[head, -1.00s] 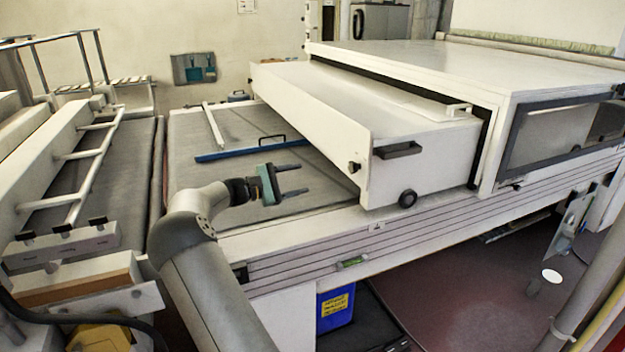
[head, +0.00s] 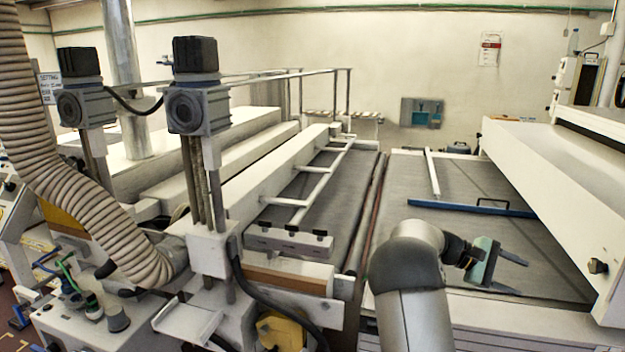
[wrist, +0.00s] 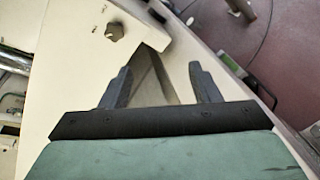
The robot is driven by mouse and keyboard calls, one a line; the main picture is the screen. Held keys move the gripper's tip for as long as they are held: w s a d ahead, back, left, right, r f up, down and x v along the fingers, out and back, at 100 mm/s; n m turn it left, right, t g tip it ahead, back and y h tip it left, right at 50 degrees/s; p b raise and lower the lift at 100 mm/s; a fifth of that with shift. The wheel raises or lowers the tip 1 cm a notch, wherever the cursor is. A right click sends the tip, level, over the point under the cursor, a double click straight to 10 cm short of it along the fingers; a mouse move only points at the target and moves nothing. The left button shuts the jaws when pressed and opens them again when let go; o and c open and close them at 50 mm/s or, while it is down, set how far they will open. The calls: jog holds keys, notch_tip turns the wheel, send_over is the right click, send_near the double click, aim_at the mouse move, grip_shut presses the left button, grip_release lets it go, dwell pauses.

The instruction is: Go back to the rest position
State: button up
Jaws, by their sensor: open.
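My gripper (head: 516,275) is at the right of the head view, above the front of the grey conveyor bed (head: 450,235). Its two fingers are spread apart with nothing between them, and they point to the right. In the wrist view the open fingers (wrist: 160,85) show dark against the white machine surface. The white hood panel (head: 560,165) stands to the right of the gripper, apart from it in the head view.
A blue bar (head: 470,208) lies across the bed beyond my gripper. A white ladder-like frame (head: 290,201) and a motor unit (head: 200,108) on a post stand to the left. A ribbed hose (head: 70,170) hangs at far left.

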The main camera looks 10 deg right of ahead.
jog(key=s+a+f+m+t+y, duration=0.1)
jog(key=s+a+y, duration=0.3)
jog(key=s+a, duration=0.5)
jog(key=s+a+f+m+t+y, duration=0.1)
jog(key=s+a+f+t+y, duration=0.2)
jog(key=s+a, duration=0.6)
jog(key=s+a+f+m+t+y, duration=0.1)
jog(key=s+a+y, duration=0.5)
jog(key=a, duration=1.5)
jog(key=s+f+t, duration=0.1)
jog(key=s, duration=0.2)
jog(key=shift+y, duration=0.4)
